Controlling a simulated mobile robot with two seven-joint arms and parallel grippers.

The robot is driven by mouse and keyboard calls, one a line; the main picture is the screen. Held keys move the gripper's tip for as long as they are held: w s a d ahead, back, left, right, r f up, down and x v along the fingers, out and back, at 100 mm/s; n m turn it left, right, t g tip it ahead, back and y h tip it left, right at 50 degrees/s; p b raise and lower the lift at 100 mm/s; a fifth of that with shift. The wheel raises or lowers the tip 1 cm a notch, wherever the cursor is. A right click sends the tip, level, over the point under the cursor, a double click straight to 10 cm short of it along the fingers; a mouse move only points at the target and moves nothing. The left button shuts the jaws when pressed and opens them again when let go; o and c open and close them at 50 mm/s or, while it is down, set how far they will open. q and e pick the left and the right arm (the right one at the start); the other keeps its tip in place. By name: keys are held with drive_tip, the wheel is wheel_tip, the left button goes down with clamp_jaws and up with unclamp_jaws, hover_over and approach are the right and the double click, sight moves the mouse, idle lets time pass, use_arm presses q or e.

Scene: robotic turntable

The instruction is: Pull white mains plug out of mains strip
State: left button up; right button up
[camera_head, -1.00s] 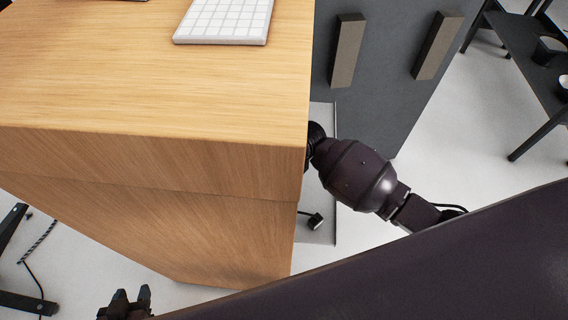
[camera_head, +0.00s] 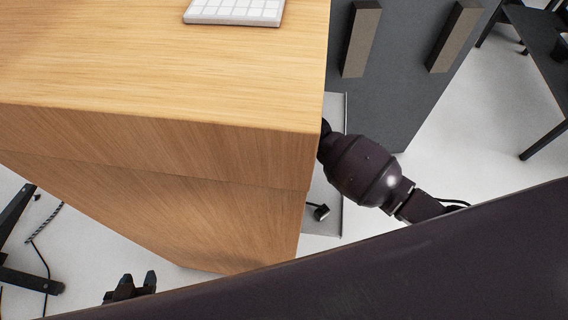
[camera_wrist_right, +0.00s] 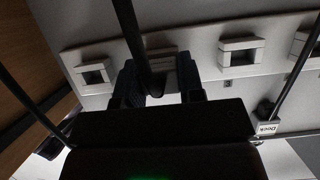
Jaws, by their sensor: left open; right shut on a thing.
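My right gripper (camera_wrist_right: 160,84) shows in the dim right wrist view. Its two dark fingers are shut on a plug-like thing where a black cable (camera_wrist_right: 128,25) comes down between them. Cable and fingers cover most of it, so I cannot tell its colour or whether it sits in a socket. Behind the fingers is a pale panel (camera_wrist_right: 200,53) with several square frames; I cannot tell for sure that it is the mains strip. In the head view the right gripper is hidden behind the wooden cabinet (camera_head: 160,75). My left gripper (camera_head: 131,284) is open and empty at the bottom left.
A black connector (camera_head: 320,211) on a cable shows beside the cabinet, over a pale strip of floor or panel. A white keyboard (camera_head: 235,11) lies on the cabinet top. A dark grey panel with two brown blocks (camera_head: 361,40) stands at the right. White floor (camera_head: 455,135) is open beyond.

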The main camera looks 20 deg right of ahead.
use_arm(q)
wheel_tip(320, 180, up, 7)
drive_tip(key=w+t+p, duration=0.1)
drive_tip(key=w+p, duration=0.1)
drive_tip(key=p, duration=0.2)
drive_tip(key=shift+w, duration=0.15)
use_arm(e)
drive_tip(key=shift+r, duration=2.25)
